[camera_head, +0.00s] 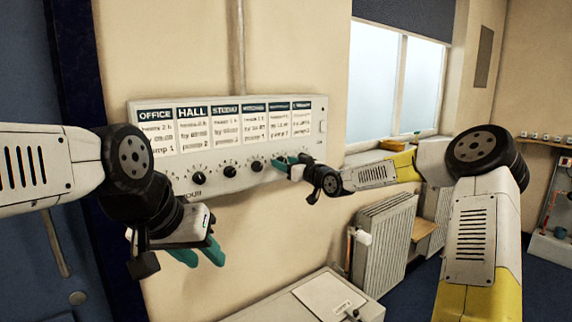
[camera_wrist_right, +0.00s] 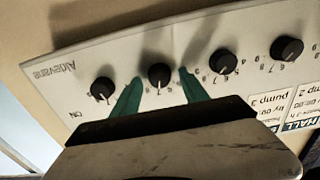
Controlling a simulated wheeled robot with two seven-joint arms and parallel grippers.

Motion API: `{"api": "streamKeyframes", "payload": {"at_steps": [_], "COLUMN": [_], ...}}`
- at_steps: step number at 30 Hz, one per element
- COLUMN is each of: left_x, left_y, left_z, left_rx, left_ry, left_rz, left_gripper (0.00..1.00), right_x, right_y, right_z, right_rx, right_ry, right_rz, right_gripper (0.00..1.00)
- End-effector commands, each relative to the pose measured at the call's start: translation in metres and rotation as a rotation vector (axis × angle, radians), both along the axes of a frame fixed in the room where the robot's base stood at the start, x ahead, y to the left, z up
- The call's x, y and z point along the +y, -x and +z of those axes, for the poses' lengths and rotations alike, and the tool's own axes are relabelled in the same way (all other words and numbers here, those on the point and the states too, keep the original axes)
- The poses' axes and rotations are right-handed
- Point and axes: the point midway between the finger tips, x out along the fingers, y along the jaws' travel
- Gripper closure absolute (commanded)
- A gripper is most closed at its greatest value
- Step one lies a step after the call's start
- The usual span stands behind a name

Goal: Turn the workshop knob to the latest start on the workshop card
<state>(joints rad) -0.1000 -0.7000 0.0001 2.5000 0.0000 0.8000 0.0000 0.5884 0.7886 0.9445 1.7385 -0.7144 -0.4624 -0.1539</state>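A white control panel (camera_head: 235,150) hangs on the wall with a row of black knobs under several cards. The OFFICE, HALL and STUDIO titles are readable; the titles further right are too blurred, so I cannot confirm the workshop card. My right gripper (camera_head: 288,161) is at the row's right part. In the right wrist view, turned upside down, its green fingers (camera_wrist_right: 160,93) stand apart on either side of a knob (camera_wrist_right: 161,75), second from the ON end. I cannot tell whether they touch it. My left gripper (camera_head: 203,256) is open and empty, below the panel.
Other knobs (camera_wrist_right: 223,61) and (camera_wrist_right: 103,89) sit close on both sides of the fingers. A radiator (camera_head: 384,240) stands right of the panel under a window (camera_head: 385,90). A pale cabinet top (camera_head: 300,300) is below. A blue door (camera_head: 25,260) is at left.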

Motion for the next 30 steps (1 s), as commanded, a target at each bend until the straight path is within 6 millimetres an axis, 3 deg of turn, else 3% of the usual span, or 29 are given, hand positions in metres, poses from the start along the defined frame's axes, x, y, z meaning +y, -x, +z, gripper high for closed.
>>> {"api": "streamKeyframes", "payload": {"at_steps": [1,6,8,20,30], "left_x": [0.0,0.0,0.0,0.0,0.0], "left_y": [0.0,0.0,0.0,0.0,0.0], "left_z": [0.0,0.0,0.0,0.0,0.0], "left_rx": [0.0,0.0,0.0,0.0,0.0], "left_ry": [0.0,0.0,0.0,0.0,0.0], "left_rz": [0.0,0.0,0.0,0.0,0.0], "left_gripper": [0.64,0.64,0.64,0.64,0.64], "right_x": [-0.0002,-0.0003,-0.0003,-0.0011,-0.002], "right_y": [0.0001,0.0002,0.0002,-0.0002,-0.0008], "right_z": [0.0001,0.0001,0.0001,-0.0002,-0.001], "right_rx": [0.0,0.0,0.0,0.038,0.188], "right_ry": [0.0,0.0,0.0,-0.052,-0.258], "right_rz": [0.0,0.0,0.0,-0.001,-0.002], "right_gripper": [0.57,0.91,1.0,1.0,1.0]}}
